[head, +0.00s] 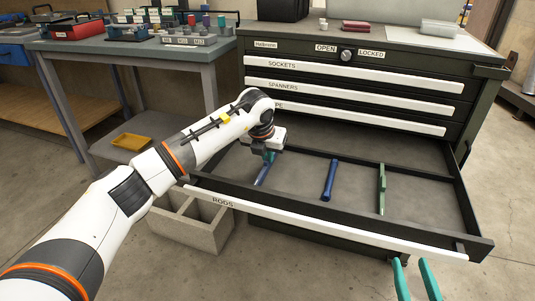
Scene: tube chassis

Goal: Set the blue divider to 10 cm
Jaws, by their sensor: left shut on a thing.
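The fingers hide part of this divider. My right gripper (417,281) shows at the bottom edge, right of centre, in front of the drawer. Its two teal fingers are apart with nothing between them.
The dark cabinet (482,100) has closed drawers above, with white fronts labelled SOCKETS and SPANNERS. A grey workbench (150,47) with trays and tools stands at the left. A grey block (190,235) with hollows sits on the floor left of the drawer. A yellow tray (131,141) lies on the bench's lower shelf.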

